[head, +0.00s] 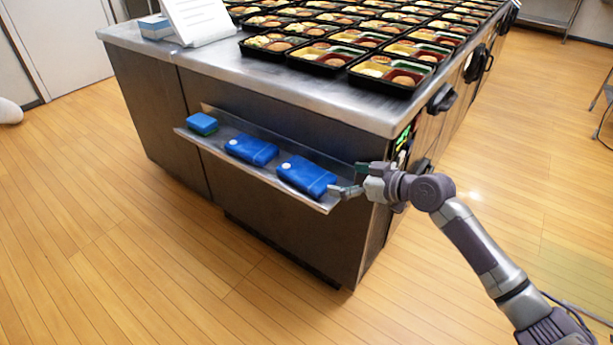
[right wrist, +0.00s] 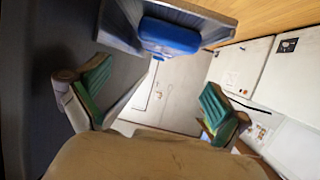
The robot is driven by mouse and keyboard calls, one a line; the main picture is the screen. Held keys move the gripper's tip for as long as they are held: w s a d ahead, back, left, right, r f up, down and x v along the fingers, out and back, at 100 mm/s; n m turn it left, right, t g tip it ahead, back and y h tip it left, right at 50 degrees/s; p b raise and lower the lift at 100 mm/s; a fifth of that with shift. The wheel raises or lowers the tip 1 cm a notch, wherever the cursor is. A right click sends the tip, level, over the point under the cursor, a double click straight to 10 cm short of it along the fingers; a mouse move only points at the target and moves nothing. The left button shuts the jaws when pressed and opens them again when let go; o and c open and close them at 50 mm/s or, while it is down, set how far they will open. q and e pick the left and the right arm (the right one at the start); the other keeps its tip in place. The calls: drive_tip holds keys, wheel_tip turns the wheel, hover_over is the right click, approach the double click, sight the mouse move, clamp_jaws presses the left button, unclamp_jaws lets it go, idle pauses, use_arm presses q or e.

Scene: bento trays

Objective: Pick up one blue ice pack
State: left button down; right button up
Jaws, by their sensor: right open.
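Blue ice packs lie in a row on a narrow metal shelf (head: 300,196) on the counter's side. The nearest ice pack (head: 306,176) has a white cap and lies at the shelf's right end. A second ice pack (head: 251,150) lies in the middle. My right gripper (head: 350,180) is open and empty at the right end of the shelf, close beside the nearest pack. In the right wrist view, the blue pack (right wrist: 168,37) shows beyond the spread green-padded fingers, apart from them. My left gripper is not in view.
A smaller blue and green block (head: 202,124) lies at the shelf's far left. The metal counter (head: 280,87) above carries many black bento trays (head: 391,76), a white sign (head: 197,17) and a small box (head: 155,27). The wooden floor in front is clear.

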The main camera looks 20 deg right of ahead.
sight(307, 172)
drive_tip(key=b+x, duration=0.1)
drive_tip(key=x, duration=0.7)
drive_tip(key=shift+w+a+f, duration=0.1)
drive_tip(key=shift+a+f, duration=0.05)
drive_tip(key=shift+a, duration=0.15)
drive_tip(key=b+x, duration=0.1)
drive_tip(key=x, duration=0.1)
drive_tip(key=shift+w+a, duration=0.25)
drive_tip(key=shift+a, duration=0.05)
drive_tip(key=shift+w+a+f, duration=0.25)
drive_tip(key=shift+w+a, duration=0.1)
drive_tip(key=shift+w, duration=0.25)
drive_tip(key=shift+w+a, duration=0.1)
drive_tip(key=shift+w, duration=0.05)
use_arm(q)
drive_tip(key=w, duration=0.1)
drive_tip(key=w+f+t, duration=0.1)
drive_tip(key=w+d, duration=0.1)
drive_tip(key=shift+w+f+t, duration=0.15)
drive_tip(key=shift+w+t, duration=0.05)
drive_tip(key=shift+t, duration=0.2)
use_arm(e)
drive_tip(key=shift+c, duration=0.3)
drive_tip(key=c, duration=1.1)
drive_tip(key=shift+r, duration=0.1)
